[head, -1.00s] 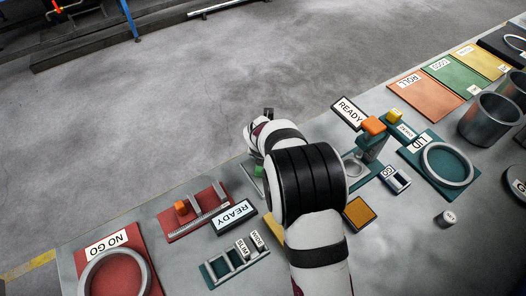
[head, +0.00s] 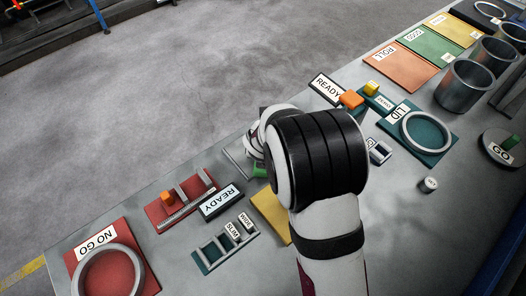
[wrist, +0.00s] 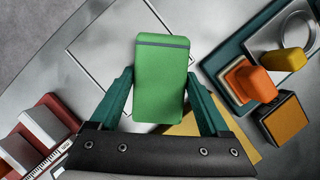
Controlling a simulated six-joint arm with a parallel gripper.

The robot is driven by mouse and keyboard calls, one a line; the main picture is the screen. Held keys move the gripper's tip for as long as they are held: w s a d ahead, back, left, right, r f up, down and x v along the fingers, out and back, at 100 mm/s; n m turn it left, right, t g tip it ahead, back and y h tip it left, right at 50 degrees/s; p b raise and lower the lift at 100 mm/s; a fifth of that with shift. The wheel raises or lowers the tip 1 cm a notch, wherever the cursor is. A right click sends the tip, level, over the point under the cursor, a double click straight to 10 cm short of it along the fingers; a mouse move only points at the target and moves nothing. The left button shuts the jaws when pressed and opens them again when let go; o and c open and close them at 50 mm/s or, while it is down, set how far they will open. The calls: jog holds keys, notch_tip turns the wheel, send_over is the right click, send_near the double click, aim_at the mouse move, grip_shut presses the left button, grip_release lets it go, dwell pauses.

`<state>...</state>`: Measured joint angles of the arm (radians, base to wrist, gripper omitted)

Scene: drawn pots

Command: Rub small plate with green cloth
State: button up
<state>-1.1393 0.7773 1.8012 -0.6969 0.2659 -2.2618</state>
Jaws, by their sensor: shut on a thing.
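A green block-like pad with a dark stripe near its far end, which I take for the green cloth (wrist: 161,85), sits between the teal fingers of my gripper (wrist: 160,92). My gripper is shut on it. In the head view, only a bit of the green cloth (head: 259,169) shows beside my wrist, and my fingers there are mostly hidden. Under and ahead of the cloth in the wrist view lies a flat grey metal plate (wrist: 108,48) with dark outlines, probably the small plate. I cannot tell whether the cloth touches it.
A yellow sheet (head: 270,214) lies nearer, partly behind my arm. Left are a red rack (head: 176,208), a READY sign (head: 222,201) and a teal slotted holder (head: 213,255). Right are a teal stand with an orange block (wrist: 254,82) and an orange-topped pad (wrist: 285,118).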

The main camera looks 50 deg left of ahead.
jog(key=shift+a+r, duration=0.1)
jog(key=shift+a, duration=4.9)
jog(key=shift+r, duration=2.85)
